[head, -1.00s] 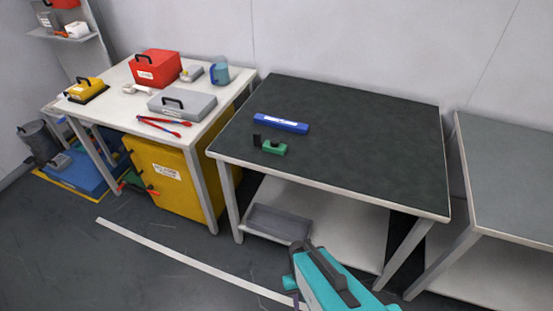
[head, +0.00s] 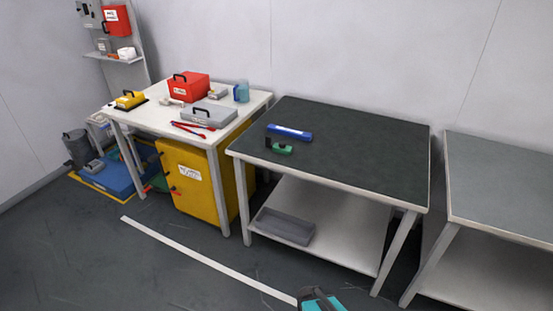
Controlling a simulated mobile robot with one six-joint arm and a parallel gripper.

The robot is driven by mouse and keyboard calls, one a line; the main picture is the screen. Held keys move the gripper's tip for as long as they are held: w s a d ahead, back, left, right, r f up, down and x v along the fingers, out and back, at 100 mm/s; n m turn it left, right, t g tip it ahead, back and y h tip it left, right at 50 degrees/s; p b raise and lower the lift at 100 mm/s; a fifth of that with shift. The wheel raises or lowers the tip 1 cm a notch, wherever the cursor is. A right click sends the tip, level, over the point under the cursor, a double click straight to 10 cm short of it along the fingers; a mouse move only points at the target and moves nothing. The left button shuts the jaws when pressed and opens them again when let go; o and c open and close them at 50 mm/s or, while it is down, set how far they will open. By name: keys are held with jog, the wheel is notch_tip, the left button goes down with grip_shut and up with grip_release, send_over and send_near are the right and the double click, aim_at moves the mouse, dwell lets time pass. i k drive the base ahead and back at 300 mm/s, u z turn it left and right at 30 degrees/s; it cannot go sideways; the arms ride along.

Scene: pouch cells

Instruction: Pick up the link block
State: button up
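A small green block with a black upright part (head: 279,148) sits near the left front of the dark-topped table. A blue bar with a white label (head: 289,132) lies just behind it. No readable label tells me which of them is the link block. A teal part of my arm (head: 322,300) shows at the bottom edge, well in front of the table. My gripper's fingers are not in view.
The dark tabletop (head: 360,150) is clear to the right. A grey tray (head: 284,226) sits on its lower shelf. The white table (head: 152,110) at left holds a red box (head: 188,88), grey case (head: 208,115) and red-handled tool (head: 192,128). A grey table (head: 500,185) stands right.

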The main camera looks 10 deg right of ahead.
aim_at(287, 151)
jog(key=z, duration=0.35)
jog(key=k, duration=0.35)
jog(key=u, duration=2)
jog(key=i, duration=1.8)
jog(key=u, duration=0.1)
